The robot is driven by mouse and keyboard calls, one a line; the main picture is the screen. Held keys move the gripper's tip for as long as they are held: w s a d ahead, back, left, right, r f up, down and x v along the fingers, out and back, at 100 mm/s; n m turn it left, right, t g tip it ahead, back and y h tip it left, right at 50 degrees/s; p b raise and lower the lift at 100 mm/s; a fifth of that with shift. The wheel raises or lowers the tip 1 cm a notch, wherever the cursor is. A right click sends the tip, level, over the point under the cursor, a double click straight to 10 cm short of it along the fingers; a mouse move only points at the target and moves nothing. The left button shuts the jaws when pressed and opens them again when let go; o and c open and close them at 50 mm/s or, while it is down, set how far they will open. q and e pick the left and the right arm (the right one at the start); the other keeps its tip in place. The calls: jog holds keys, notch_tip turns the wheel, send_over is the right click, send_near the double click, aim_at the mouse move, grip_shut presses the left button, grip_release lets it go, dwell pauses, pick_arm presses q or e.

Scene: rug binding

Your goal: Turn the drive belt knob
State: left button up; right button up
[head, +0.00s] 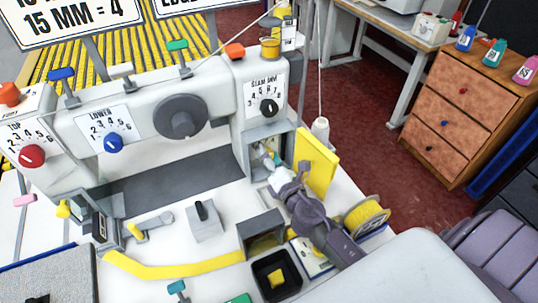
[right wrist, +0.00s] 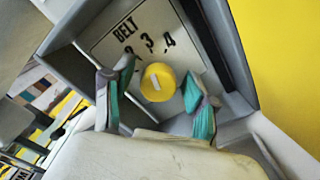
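The drive belt knob (right wrist: 158,82) is a round yellow knob with a pale mark. It sits on a white dial plate (right wrist: 125,33) lettered BELT, inside a grey recess at the machine's right end. My right gripper (right wrist: 158,108) is open, with one teal-padded finger on each side of the knob. Gaps show between both fingers and the knob in this view. In the head view my right gripper (head: 268,158) reaches into the recess (head: 252,138), and the knob cannot be made out. My left gripper is not in view.
A yellow door panel (head: 316,163) stands open just right of my right gripper. A yellow tape reel (head: 366,216) and a white thread cone (head: 320,128) are nearby. A black tray (head: 290,290) and a grey bracket (head: 262,228) stand in front on the white table.

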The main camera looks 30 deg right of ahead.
jog(key=s, duration=1.2)
jog(key=shift+a, duration=0.35)
